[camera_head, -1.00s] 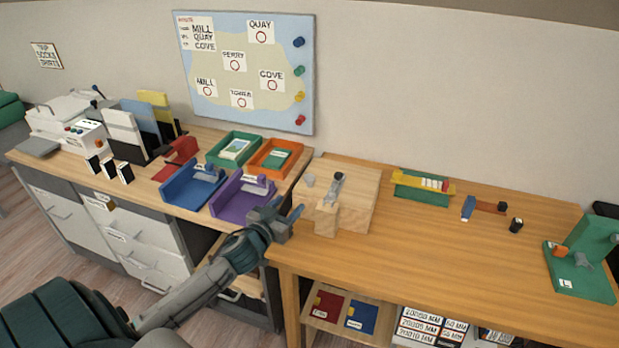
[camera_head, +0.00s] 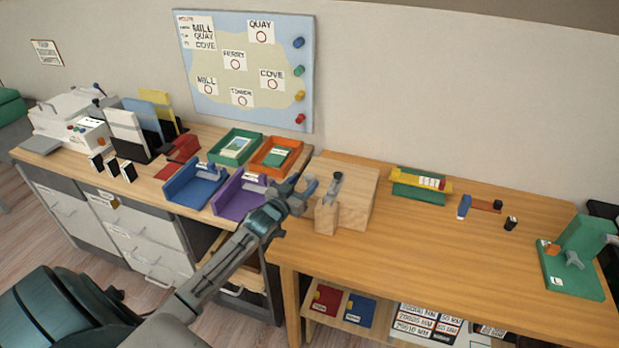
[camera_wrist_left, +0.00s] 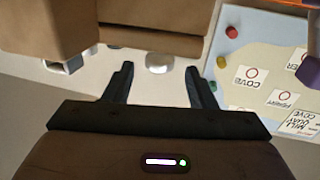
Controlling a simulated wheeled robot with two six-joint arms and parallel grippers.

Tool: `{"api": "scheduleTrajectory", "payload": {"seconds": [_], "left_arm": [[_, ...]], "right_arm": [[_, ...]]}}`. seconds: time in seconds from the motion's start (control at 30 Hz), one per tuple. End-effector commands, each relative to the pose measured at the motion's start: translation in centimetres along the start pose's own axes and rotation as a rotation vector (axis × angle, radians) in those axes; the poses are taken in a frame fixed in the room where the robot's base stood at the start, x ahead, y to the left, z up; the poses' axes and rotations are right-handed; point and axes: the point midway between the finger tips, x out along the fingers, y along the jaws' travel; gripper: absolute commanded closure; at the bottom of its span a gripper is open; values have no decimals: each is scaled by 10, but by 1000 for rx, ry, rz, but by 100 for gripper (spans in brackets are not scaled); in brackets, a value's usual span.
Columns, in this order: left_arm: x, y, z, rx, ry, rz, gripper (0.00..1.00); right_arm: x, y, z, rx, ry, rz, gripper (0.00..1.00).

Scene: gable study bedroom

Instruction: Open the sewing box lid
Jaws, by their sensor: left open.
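A pale wooden piece, a flat board with a raised block, lies at the desk's left end (camera_head: 358,192); it seems to be the sewing box, but no label shows this. A dark-topped grey upright part (camera_head: 337,183) stands by the block (camera_head: 326,217). My left gripper (camera_head: 306,187) is open at the board's left edge, with nothing seen in its jaws. In the left wrist view, its fingers (camera_wrist_left: 160,85) are apart below brown wooden faces (camera_wrist_left: 130,25), with a pale rounded knob (camera_wrist_left: 160,62) between and beyond them. My right gripper is not in view.
A purple tray (camera_head: 232,203) and a blue tray (camera_head: 186,193) stand left of my gripper, with an orange tray (camera_head: 262,150) behind. A green and yellow holder (camera_head: 418,190) and a green stand (camera_head: 572,280) are to the right. The desk's front middle is clear.

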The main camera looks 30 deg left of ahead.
Motion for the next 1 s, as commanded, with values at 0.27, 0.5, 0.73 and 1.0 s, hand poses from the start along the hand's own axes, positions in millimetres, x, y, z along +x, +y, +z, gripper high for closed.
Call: {"api": "scheduleTrajectory", "payload": {"seconds": [0.27,0.5,0.73,1.0], "left_arm": [[25,0,3,-1,1,2,49],[37,1,0,-1,0,4,49],[38,1,0,1,-1,4,49],[38,1,0,1,-1,4,94]], "right_arm": [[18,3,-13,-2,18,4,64],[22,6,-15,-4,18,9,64],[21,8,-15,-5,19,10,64],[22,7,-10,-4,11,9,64]]}}
